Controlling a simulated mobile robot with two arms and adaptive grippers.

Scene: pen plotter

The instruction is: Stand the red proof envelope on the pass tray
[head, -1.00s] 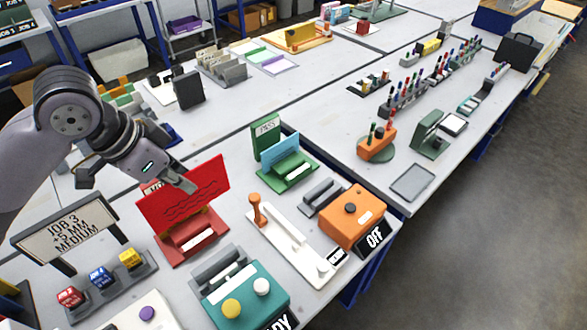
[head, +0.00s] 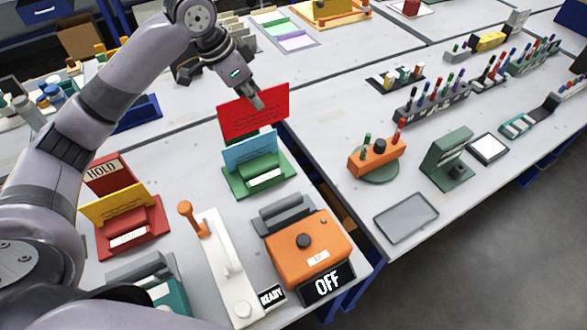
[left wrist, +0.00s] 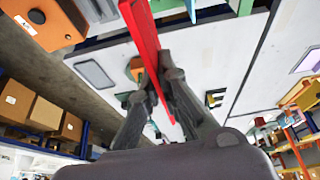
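My left gripper (head: 257,101) is shut on the top edge of the red proof envelope (head: 262,116) and holds it upright. The envelope also shows edge-on between the fingers in the left wrist view (left wrist: 145,45). It is over the back of the green pass tray (head: 238,183), behind the blue envelope (head: 250,151) standing there. It covers the tray's sign. I cannot tell whether its lower edge touches the tray. My right gripper is not in view.
The red HOLD tray (head: 150,236) at the left holds a yellow envelope (head: 118,205). A white stand with an orange handle (head: 190,216) and an orange machine (head: 303,246) marked OFF are in front. A pen stand (head: 376,160) is to the right.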

